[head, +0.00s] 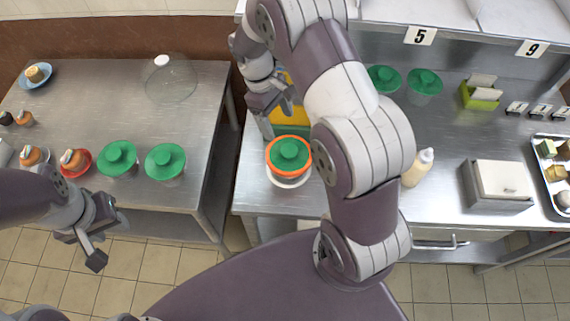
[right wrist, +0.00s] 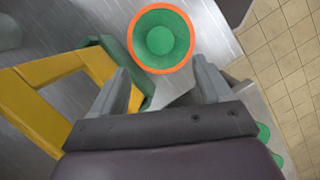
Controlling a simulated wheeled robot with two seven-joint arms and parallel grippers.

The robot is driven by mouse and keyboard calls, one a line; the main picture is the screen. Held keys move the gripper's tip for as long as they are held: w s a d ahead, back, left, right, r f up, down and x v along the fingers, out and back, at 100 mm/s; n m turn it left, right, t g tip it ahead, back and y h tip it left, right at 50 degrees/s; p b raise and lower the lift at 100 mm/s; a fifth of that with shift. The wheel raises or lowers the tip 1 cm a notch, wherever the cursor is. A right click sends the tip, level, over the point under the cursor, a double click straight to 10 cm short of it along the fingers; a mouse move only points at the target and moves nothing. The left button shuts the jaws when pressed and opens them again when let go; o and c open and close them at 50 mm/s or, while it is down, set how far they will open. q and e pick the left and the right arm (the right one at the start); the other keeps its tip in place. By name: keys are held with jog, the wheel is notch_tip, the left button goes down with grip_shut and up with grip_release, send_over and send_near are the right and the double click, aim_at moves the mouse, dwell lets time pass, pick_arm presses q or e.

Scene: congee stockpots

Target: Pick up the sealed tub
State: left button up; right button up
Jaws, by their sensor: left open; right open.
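A tub with a green knobbed lid and an orange rim (head: 289,153) stands near the front left of the right-hand steel counter, with a white rounded part showing below the rim. It also shows in the right wrist view (right wrist: 161,39), upright and just beyond my fingertips. My right gripper (head: 268,118) is open and empty, behind the tub and apart from it; its fingers show in the right wrist view (right wrist: 160,85). My left gripper (head: 106,238) is open and empty in front of the left table. Other green-lidded tubs stand on the left table (head: 117,159) and the counter's back (head: 424,82).
A yellow and green object (right wrist: 62,88) stands beside my right gripper. A gap separates the left table (head: 75,100) from the counter. A clear dome (head: 170,80) stands on that table.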

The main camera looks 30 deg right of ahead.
aim_at(289, 150)
jog(key=x, duration=0.3)
jog(key=shift+s+d+f+p, duration=0.2)
jog(key=shift+s+p, duration=0.15)
jog(key=shift+s, duration=0.05)
jog(key=x, duration=0.2)
jog(key=p+x, duration=0.1)
jog(key=x, duration=0.1)
jog(key=p+x, duration=0.1)
jog(key=x, duration=0.1)
jog(key=shift+w+a+f, duration=0.15)
jog(key=shift+w, duration=0.2)
jog(key=shift+f, duration=0.1)
pick_arm(q)
jog(key=shift+s+d+r, duration=0.1)
jog(key=shift+r, duration=0.65)
pick_arm(e)
grip_shut()
